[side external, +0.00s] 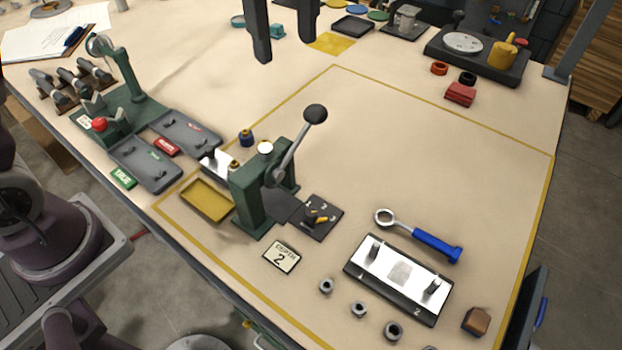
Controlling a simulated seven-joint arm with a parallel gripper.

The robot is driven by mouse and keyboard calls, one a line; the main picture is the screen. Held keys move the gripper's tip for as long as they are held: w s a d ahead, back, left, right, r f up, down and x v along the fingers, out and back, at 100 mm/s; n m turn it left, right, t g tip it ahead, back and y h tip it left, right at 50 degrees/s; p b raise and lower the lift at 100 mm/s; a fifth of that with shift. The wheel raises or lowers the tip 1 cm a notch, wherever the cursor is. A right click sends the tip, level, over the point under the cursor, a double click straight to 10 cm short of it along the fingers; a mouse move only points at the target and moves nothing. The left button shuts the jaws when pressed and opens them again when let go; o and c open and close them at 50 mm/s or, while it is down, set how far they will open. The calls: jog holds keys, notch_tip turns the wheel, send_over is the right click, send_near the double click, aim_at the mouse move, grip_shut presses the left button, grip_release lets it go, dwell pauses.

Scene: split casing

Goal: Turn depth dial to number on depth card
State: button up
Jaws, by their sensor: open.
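The depth dial (312,212) is a dark knob on a square black plate with small white numbers, at the foot of the green lever press (252,203). An orange mark shows on the dial's right side, near the numbers; I cannot tell for sure which number it points at. The depth card (281,257) lies flat in front of the press and reads "DEPTH 2". My gripper (285,50) shows as two dark fingers at the top edge, apart and empty. It is high in the picture, well away from the dial and card.
The press lever with its black ball (315,114) rises above the dial. A yellow tray (206,199) is left of the press. A blue-handled wrench (420,236), a black-and-white fixture (399,277) and several nuts lie at right and front. The mat's back right is clear.

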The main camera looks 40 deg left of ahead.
aim_at(311, 211)
jog(key=f+m, duration=0.1)
jog(key=f, duration=1.1)
jog(key=w+d+f, duration=0.1)
jog(key=f, duration=1.1)
jog(key=w+d+f+m, duration=0.1)
jog(key=f, duration=1.1)
jog(key=shift+w+f+m+g+h, duration=0.1)
jog(key=shift+f+m+g+h, duration=0.2)
jog(key=shift+f+g, duration=0.1)
jog(key=shift+c, duration=0.5)
grip_shut()
